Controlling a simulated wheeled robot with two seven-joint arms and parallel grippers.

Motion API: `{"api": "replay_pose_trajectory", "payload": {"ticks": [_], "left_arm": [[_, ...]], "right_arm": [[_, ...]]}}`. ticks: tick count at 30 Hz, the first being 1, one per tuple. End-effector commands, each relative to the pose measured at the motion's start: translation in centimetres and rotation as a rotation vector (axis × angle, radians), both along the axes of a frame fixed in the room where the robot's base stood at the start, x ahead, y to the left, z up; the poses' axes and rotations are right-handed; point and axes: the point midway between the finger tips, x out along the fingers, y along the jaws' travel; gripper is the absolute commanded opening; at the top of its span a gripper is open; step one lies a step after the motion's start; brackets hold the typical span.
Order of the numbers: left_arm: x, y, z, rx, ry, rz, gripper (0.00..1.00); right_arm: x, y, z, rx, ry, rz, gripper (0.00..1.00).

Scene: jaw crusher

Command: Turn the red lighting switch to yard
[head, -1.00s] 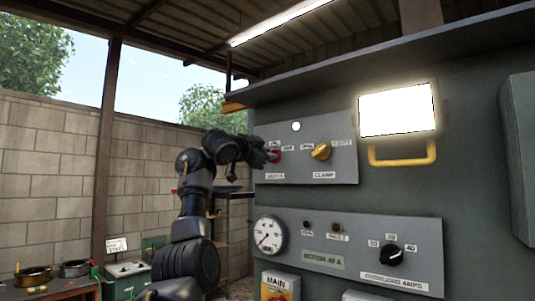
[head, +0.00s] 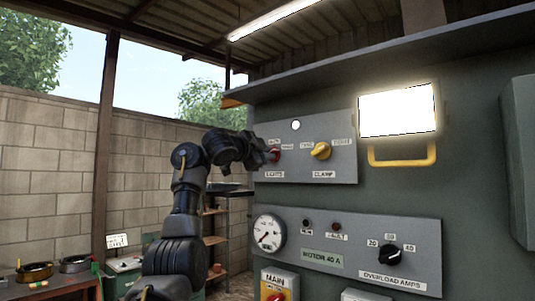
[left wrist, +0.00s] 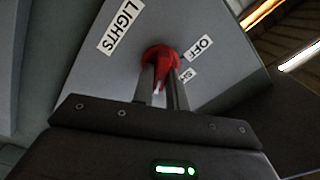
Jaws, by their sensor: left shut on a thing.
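The red lighting switch (head: 276,155) sits at the left of the upper grey panel (head: 340,172), above the LIGHTS label. My left gripper (head: 268,156) reaches it from the left and hides part of it in the head view. In the left wrist view, the fingers (left wrist: 163,88) are closed around the red switch (left wrist: 160,57). The OFF label (left wrist: 200,46) and a partly hidden label starting with SH (left wrist: 187,75) show beside it. The LIGHTS label (left wrist: 120,26) is on the other side. I cannot read a yard label. My right gripper is out of view.
A yellow clamp knob (head: 321,150) is right of the switch on the same panel. Below are a gauge (head: 268,233) and a black overload knob (head: 390,255). A bright lamp (head: 397,110) with a yellow handle is at the right. A bench (head: 55,285) stands at lower left.

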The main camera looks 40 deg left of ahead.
Motion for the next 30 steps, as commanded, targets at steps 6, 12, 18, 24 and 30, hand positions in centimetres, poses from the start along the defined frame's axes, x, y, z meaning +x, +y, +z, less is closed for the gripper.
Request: {"api": "replay_pose_trajectory", "payload": {"ticks": [6,12,18,24,30], "left_arm": [[0.0,0.0,-0.1,0.003,0.002,-0.001,0.21],[0.0,0.0,0.0,0.001,0.001,0.000,0.36],[-0.1,0.0,0.0,0.001,0.000,0.000,0.36],[-2.1,0.0,-0.4,0.001,-0.004,0.000,0.36],[-6.6,-0.1,-0.6,0.001,-0.005,0.001,0.36]], "right_arm": [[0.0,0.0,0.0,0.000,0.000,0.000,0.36],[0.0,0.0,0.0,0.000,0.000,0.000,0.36],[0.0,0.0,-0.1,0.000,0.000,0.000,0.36],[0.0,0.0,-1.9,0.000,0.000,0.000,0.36],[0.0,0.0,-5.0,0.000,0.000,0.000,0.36]]}}
